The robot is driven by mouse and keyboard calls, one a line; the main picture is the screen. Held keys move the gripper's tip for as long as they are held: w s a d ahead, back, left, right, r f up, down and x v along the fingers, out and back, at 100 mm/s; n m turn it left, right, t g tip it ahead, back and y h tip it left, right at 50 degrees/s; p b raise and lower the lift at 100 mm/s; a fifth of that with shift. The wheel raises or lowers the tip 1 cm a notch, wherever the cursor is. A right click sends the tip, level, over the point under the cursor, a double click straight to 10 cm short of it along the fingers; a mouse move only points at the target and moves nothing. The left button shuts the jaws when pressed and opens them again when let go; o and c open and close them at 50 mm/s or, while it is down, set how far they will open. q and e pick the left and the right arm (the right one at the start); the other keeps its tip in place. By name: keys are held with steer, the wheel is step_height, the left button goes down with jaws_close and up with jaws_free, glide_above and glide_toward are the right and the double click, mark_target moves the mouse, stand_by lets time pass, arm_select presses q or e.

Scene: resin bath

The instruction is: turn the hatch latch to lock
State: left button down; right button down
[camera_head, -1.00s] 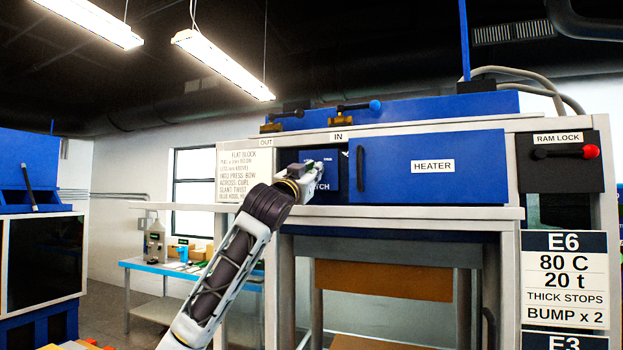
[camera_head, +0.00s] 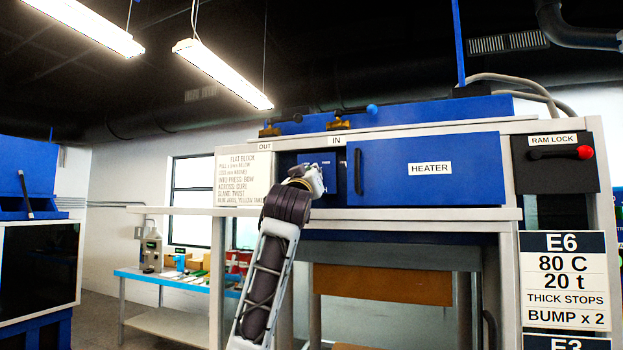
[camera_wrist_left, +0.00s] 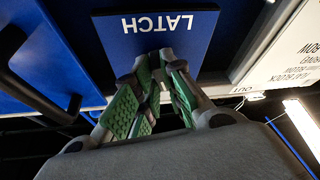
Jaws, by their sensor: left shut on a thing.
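The blue latch plate (camera_wrist_left: 165,25) with the white word LATCH fills the top middle of the left wrist view, upside down there. In the head view the plate (camera_head: 327,162) sits in the opening left of the heater door, partly covered by my left wrist. My left gripper (camera_wrist_left: 160,68) has its green-padded fingers drawn together at the plate. It is shut on the latch handle, which is mostly hidden between the fingers. In the head view the gripper (camera_head: 312,178) is in front of the plate, fingertips hard to see. My right gripper is not in view.
The blue heater door (camera_head: 425,168) with a black handle is right of the latch. A white instruction sign (camera_head: 243,178) is to its left. A grey ledge (camera_head: 420,213) runs below. A ram lock lever (camera_head: 560,153) with a red knob is far right.

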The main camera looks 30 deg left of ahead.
arm_select(q)
steer(key=shift+d+r+n+g+y, duration=0.15)
steer(key=shift+n+g+y, duration=0.5)
steer(key=shift+n, duration=1.15)
steer(key=shift+d+r+n+g+y, duration=0.1)
steer(key=shift+n+g+y, duration=0.5)
steer(key=shift+n, duration=1.2)
steer(key=shift+n+y, duration=0.25)
steer(key=shift+n, duration=0.25)
steer(key=c, duration=1.5)
jaws_free()
steer(key=shift+w+a+f, duration=0.1)
steer(key=v, duration=1.2)
